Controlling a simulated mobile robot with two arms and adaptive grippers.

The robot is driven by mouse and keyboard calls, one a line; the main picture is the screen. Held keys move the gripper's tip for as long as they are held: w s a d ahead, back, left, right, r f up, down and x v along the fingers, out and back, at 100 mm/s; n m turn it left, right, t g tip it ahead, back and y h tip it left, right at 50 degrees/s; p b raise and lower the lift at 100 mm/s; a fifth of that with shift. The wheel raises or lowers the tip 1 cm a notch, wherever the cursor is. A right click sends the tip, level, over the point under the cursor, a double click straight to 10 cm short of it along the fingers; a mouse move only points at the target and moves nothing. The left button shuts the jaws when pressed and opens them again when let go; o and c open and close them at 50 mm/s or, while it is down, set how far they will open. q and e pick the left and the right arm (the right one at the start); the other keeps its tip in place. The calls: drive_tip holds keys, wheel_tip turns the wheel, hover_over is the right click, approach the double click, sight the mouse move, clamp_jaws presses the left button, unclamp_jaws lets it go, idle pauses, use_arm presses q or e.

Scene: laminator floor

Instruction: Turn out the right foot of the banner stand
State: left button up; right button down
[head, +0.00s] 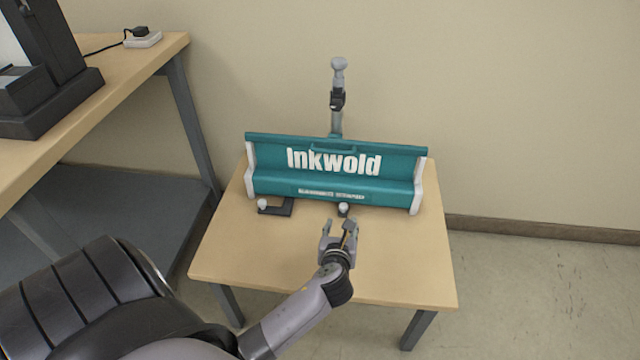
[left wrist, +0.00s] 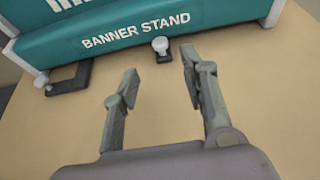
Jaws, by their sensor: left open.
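The teal banner stand (head: 400,165), lettered "Inkwold", lies along the back of a small wooden table, with white end caps. Its left foot (head: 285,208) is a dark bracket with a pale knob, sticking out in front of the base; it also shows in the left wrist view (left wrist: 70,82). The right foot (head: 343,210) shows only as a short dark end with a pale knob at the base's front edge; the rest is hidden beneath. In the left wrist view its knob (left wrist: 160,45) is just beyond my fingertips. My left gripper (head: 338,232) is open and empty, in front of that knob, apart from it.
The small table (head: 230,250) has bare room in front and at the right. A grey upright pole (head: 337,95) rises behind the stand, near the wall. A workbench (head: 125,85) with a dark machine (head: 50,75) stands at the left.

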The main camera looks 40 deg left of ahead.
use_arm(q)
drive_tip(key=s+d+n+g, duration=0.1)
drive_tip(key=s+n, duration=0.2)
drive_tip(key=s+d+n+g+p, duration=0.1)
drive_tip(key=s+n, duration=0.3)
drive_tip(key=s+d+n+g+h, duration=0.1)
drive_tip(key=s+n, duration=0.3)
drive_tip(key=shift+s+r+p, duration=0.25)
drive_tip(key=shift+r+p, duration=0.05)
drive_tip(key=shift+r, duration=0.05)
drive_tip(key=shift+s+d+f+n+g+h, duration=0.2)
drive_tip(key=shift+s+n, duration=0.2)
drive_tip(key=shift+n, duration=0.2)
drive_tip(key=shift+s+d+f+n+g+h, duration=0.1)
drive_tip(key=shift+s+d+n+g+h, duration=0.1)
drive_tip(key=shift+s+n, duration=0.3)
drive_tip(key=shift+w, duration=0.15)
